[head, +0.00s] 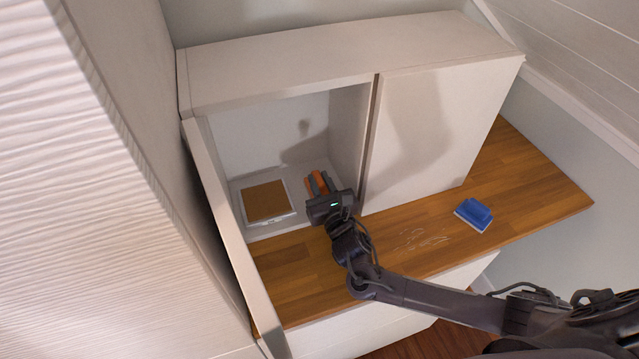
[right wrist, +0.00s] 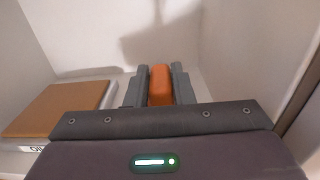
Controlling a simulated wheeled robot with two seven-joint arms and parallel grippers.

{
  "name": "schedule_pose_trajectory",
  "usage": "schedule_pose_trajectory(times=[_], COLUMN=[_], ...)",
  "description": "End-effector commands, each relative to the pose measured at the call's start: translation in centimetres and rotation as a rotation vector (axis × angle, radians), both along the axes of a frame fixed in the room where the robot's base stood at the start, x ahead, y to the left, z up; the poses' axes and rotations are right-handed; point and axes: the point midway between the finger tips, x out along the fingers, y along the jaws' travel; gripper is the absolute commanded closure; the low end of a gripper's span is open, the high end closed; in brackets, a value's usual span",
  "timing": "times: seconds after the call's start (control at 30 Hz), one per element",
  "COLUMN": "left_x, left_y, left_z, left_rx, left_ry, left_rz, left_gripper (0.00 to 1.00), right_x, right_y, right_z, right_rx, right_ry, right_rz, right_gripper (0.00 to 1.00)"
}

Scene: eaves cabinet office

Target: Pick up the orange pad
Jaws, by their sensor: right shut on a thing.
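The orange pad (head: 319,183) is inside the open left part of the white cabinet, on its floor or just above it; I cannot tell which. My right gripper (head: 321,184) reaches in from the front and is shut on it. In the right wrist view the orange pad (right wrist: 160,84) stands upright between the two grey fingers of the right gripper (right wrist: 160,86), which touch it on both sides. Its lower part is hidden by the gripper body. My left gripper is not in view.
A brown square pad on a white base (head: 265,201) lies left of the gripper in the cabinet. The cabinet door (head: 425,120) covers the right part. A blue brush or sponge (head: 474,214) and pale streaks (head: 420,239) are on the wooden counter (head: 540,190).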

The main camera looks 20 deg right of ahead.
Motion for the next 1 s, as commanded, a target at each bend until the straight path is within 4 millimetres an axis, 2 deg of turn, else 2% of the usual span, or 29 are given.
schedule_pose_trajectory(times=[0.2,0.57,0.6,0.77,1.0], left_x=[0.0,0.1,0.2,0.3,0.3], left_y=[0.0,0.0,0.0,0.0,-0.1], left_z=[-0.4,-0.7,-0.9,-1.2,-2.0], left_rx=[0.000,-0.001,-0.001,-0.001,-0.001], left_ry=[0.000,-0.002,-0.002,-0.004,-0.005], left_rz=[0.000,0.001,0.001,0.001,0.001], left_gripper=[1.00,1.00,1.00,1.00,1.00], right_x=[-0.4,-0.3,-1.4,-5.0,-12.3], right_y=[-0.1,0.0,-0.1,-0.1,-0.4], right_z=[1.0,7.4,6.8,6.7,6.6], right_rx=[0.002,0.002,0.000,0.002,0.003], right_ry=[-0.002,-0.004,0.003,0.003,0.008], right_rz=[-0.001,0.001,0.001,0.002,0.002], right_gripper=[1.00,1.00,1.00,1.00,1.00])
